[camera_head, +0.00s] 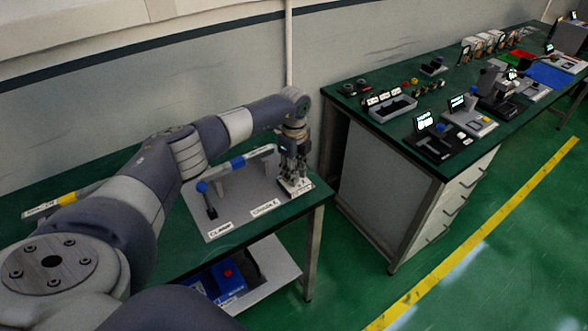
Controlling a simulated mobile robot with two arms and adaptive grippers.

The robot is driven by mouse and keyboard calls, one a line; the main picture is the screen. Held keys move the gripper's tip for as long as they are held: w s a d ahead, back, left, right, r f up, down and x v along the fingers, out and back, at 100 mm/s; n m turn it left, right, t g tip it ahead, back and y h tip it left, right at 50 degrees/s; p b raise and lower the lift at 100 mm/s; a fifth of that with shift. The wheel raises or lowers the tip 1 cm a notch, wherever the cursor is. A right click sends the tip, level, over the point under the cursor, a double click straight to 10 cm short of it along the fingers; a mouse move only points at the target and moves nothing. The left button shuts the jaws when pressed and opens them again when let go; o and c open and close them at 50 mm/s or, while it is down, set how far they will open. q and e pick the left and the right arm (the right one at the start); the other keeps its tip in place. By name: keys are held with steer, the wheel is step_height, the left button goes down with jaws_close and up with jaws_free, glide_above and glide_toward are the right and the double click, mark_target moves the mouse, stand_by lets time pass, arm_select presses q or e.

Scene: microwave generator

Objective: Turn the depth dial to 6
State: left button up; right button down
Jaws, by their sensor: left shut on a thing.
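A grey panel (222,222) lies on the near green table and carries a white bar-like fitting (240,161) with blue parts, a dark lever and small white labels. My left gripper (295,187) points down at the panel's right end, at the table's corner. It is shut on a small part there, which fits the depth dial. The dial is mostly hidden by the fingers. My right gripper is not in view.
A second green bench (400,150) with white drawers stands to the right, holding several small instruments with lit displays and a grey tray (391,109). A lower shelf (262,283) holds a blue box (222,279). A gap separates the benches. Green floor lies open at right.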

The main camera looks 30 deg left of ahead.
arm_select(q)
steer(key=n+p, duration=0.2)
steer(key=n, duration=0.3)
steer(key=shift+r, duration=0.15)
steer(key=shift+n, duration=0.4)
steer(key=o, duration=1.1)
step_height(320, 180, up, 12)
steer(key=shift+f, duration=0.1)
stand_by(0.3)
